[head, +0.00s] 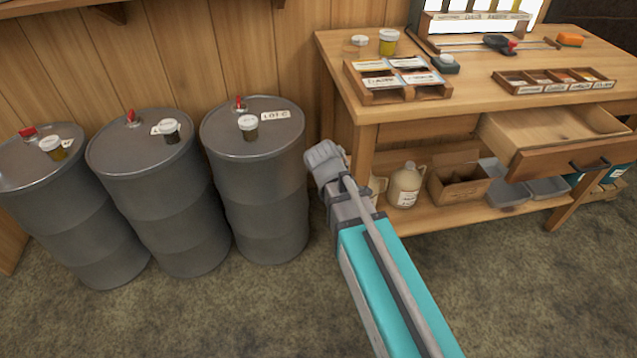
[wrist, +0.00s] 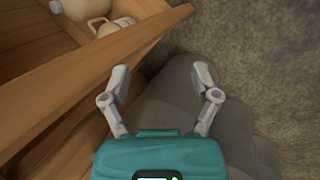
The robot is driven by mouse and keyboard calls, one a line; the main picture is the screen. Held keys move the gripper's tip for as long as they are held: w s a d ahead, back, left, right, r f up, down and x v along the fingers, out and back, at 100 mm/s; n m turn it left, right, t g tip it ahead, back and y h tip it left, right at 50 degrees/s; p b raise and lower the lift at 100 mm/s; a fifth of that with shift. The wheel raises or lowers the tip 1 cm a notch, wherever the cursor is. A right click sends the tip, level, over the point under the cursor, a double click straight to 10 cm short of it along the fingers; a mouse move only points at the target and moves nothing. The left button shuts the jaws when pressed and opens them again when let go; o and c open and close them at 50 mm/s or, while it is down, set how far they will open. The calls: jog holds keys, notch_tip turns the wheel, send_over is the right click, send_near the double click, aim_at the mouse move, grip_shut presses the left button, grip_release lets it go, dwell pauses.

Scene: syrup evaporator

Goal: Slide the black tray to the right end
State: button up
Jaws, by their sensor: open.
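A small black tray (head: 494,41) with a red knob sits on thin rails on the workbench top, in front of a lit rack of amber samples. It stands right of the rails' middle, with some rail free to its right. My gripper (head: 322,158) is in front of the bench's left end, between the bench and the nearest drum, well away from the tray. In the wrist view my gripper (wrist: 161,72) is open, with nothing between its fingers. The tray is not in the wrist view.
The workbench (head: 460,80) also holds a card organizer (head: 395,82), a compartment box (head: 553,84), jars and an orange block (head: 570,39). Its drawer (head: 550,140) stands open at the front. A lower shelf holds jugs and boxes. Grey drums (head: 255,190) line the left wall.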

jog(key=s+d+f+m+g+y, duration=0.1)
jog(key=s+d+m+y, duration=0.1)
jog(key=d+m, duration=0.3)
jog(key=s+d+m+g+y, duration=0.1)
jog(key=s+d+m+y, duration=0.1)
jog(key=s+d+m, duration=0.3)
jog(key=shift+s+d+f+m+g, duration=0.2)
jog(key=shift+d+f+m+g, duration=0.15)
jog(key=shift+d+m, duration=0.45)
jog(key=shift+d, duration=0.15)
jog(key=c, duration=0.3)
